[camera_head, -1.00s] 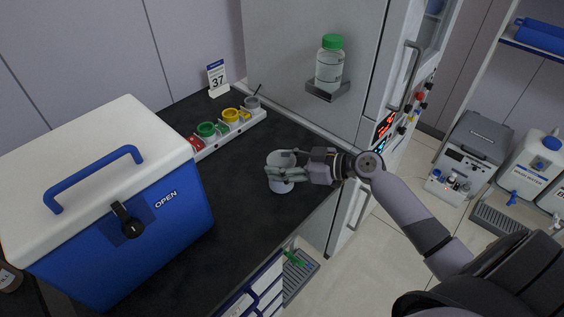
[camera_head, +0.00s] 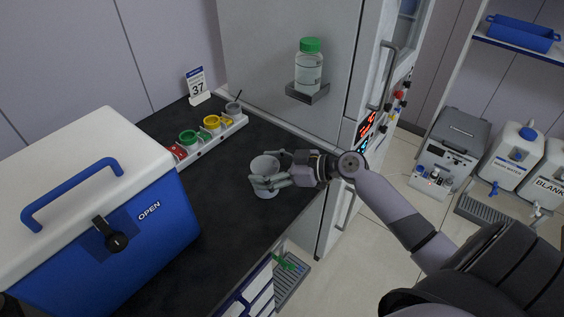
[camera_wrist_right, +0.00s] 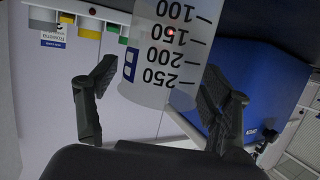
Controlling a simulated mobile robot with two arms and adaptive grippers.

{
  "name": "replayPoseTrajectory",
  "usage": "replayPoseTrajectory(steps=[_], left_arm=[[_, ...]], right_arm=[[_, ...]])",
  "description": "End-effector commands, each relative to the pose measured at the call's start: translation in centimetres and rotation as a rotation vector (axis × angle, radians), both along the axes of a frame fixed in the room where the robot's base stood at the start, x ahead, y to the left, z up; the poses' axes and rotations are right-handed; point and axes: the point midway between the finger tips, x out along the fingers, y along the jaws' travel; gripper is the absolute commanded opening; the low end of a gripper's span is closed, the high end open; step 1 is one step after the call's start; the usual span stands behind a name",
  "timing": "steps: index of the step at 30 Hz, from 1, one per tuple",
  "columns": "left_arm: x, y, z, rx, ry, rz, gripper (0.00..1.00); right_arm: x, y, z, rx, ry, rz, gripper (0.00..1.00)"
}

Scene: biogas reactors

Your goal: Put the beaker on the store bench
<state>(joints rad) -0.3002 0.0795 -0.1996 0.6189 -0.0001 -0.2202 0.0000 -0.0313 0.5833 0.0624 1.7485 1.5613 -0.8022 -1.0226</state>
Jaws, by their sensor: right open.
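The beaker (camera_head: 265,166) is a clear, pale cup standing upright on the dark bench top (camera_head: 236,236). In the right wrist view the beaker (camera_wrist_right: 172,50) carries black volume marks and lies between the two fingers. My right gripper (camera_head: 268,182) comes in from the right and is open, one finger on each side of the beaker. In the right wrist view the fingers (camera_wrist_right: 150,98) stand apart, with gaps to the beaker. My left gripper is not in view.
A blue cool box (camera_head: 130,240) with a white lid stands at the left. A rack (camera_head: 222,134) of coloured cups and a "37" sign (camera_head: 197,87) are at the back. A green-capped bottle (camera_head: 309,68) sits on a shelf at the cabinet. Bench space left of the beaker is clear.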

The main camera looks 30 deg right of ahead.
Motion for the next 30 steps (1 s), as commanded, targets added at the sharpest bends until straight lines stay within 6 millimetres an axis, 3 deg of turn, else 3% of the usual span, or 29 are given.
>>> replayPoseTrajectory(steps=[15, 21, 30], left_arm=[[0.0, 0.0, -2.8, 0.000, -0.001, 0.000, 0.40], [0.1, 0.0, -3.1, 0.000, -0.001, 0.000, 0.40], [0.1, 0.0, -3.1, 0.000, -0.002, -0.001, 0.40]], right_arm=[[-7.1, -6.1, 2.7, -0.001, 0.002, 0.000, 0.73], [-8.4, -7.3, 3.4, 0.000, 0.000, 0.001, 0.73], [-8.7, -7.5, 3.7, 0.000, -0.001, 0.001, 0.73]])
